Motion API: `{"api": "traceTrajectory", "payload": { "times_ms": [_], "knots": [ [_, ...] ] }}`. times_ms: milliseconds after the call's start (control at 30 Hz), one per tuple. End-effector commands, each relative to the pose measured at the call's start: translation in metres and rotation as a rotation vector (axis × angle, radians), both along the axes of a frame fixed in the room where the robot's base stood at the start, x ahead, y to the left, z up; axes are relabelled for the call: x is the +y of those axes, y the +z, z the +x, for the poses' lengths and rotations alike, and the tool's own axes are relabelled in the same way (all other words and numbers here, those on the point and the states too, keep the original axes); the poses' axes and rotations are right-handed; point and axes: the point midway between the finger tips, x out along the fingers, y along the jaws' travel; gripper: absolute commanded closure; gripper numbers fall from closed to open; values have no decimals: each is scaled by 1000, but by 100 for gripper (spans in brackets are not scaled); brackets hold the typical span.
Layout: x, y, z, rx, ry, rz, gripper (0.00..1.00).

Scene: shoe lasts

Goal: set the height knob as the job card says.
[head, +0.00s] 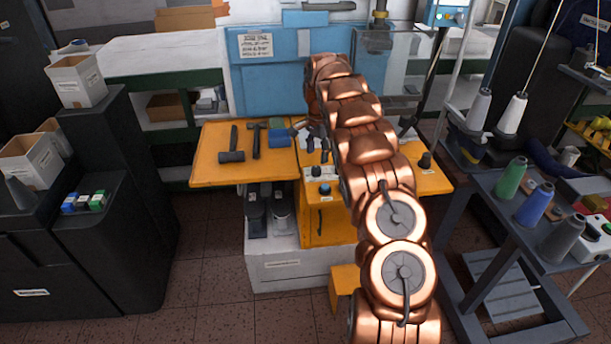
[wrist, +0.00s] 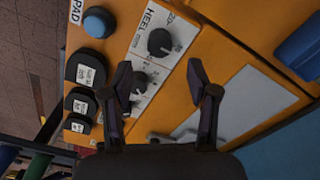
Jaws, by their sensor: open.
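In the wrist view my gripper (wrist: 161,78) is open and empty, fingers spread over the orange panel (wrist: 245,45). A white plate (wrist: 152,22) reading "HEEL", with smaller marks, carries a black knob (wrist: 160,42) just beyond the fingertips. A second black knob (wrist: 140,83) lies beside the left finger, which partly covers it. No word naming height is readable, and the knob settings are too small to tell. In the head view the job card (head: 256,45) is on the blue machine; its text is not legible. My arm hides part of the panel there.
A blue button (wrist: 99,22) sits by a "PAD" label, near several black labelled pieces (wrist: 85,70). In the head view, hammers (head: 237,145) and a blue block (head: 279,133) lie on the orange table (head: 205,175). A spool rack (head: 495,180) stands right.

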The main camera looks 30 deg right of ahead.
Motion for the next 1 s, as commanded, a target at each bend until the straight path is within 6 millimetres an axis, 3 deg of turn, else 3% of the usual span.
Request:
{"api": "traceTrajectory", "payload": {
  "times_ms": [567,1000],
  "knots": [
    [17,33,-15,19,66,-18,41],
    [43,59,-43,46,172,-36,41]
  ]
}}
